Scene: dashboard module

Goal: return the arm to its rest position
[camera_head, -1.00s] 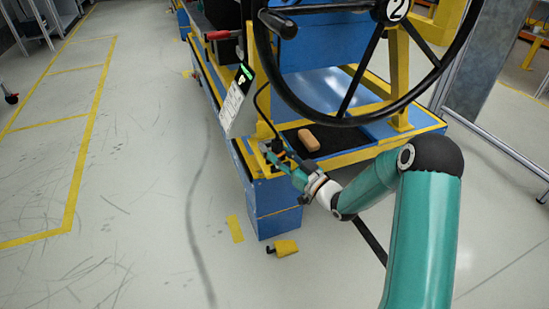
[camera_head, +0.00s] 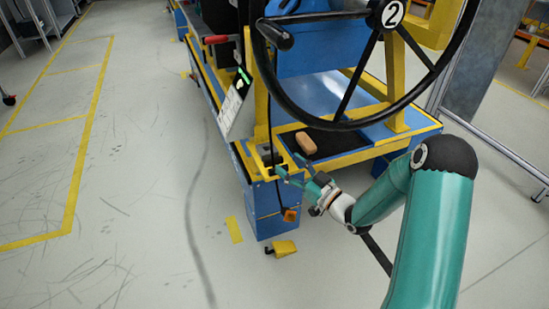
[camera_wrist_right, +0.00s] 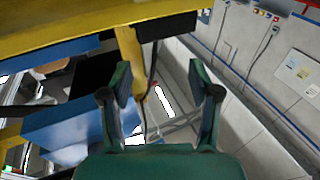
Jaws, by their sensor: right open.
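My right arm (camera_head: 432,235) is green with a black elbow and reaches in from the lower right. Its gripper (camera_head: 291,168) is open, just off the front yellow corner of the dashboard module (camera_head: 275,210). In the right wrist view the two green fingers stand apart with nothing between them (camera_wrist_right: 160,88). A small black part (camera_head: 270,157) sits on the yellow corner beside the fingertips, with a dark cable running up from it. My left gripper is not in view.
A black steering wheel (camera_head: 345,122) marked 2 hangs over the module. A tan block (camera_head: 306,143) lies on its dark tray. A small orange piece (camera_head: 290,215) shows against the blue front. The floor at left is clear.

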